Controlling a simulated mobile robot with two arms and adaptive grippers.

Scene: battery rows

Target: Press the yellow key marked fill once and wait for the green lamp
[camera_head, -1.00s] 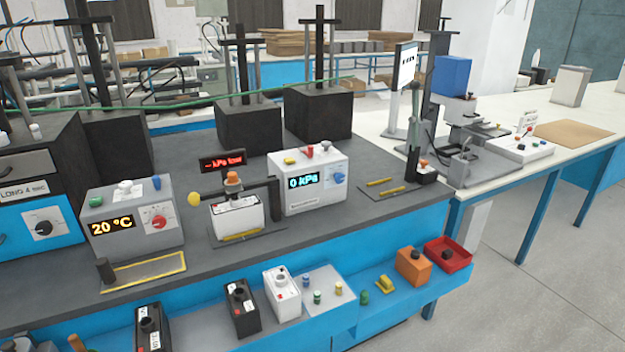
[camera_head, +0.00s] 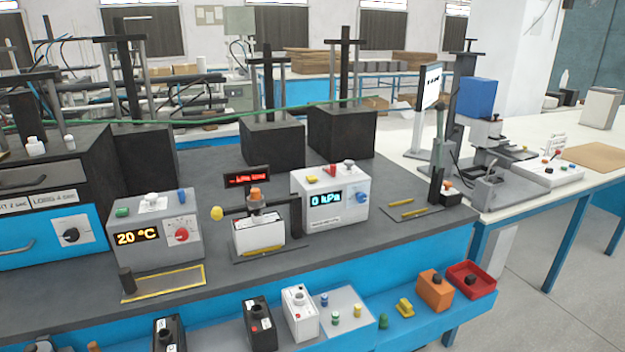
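A white box (camera_head: 338,212) with a display (camera_head: 326,199) reading 0 kPa stands on the dark bench near the middle of the head view. On its top are a small yellow key (camera_head: 312,179), a red key (camera_head: 331,170) and a grey one (camera_head: 349,165). The lettering on the yellow key is too small to read. I cannot make out a lit green lamp on this box. A red-lit sign (camera_head: 247,180) stands to its left, behind a white battery (camera_head: 258,233) under a black clamp. Neither of my grippers is in view.
A grey box (camera_head: 150,238) showing 20 °C, with a green button (camera_head: 122,212), stands farther left. A black post (camera_head: 438,170) stands to the right. A blue front shelf (camera_head: 400,330) holds batteries, small caps and a red tray (camera_head: 471,280).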

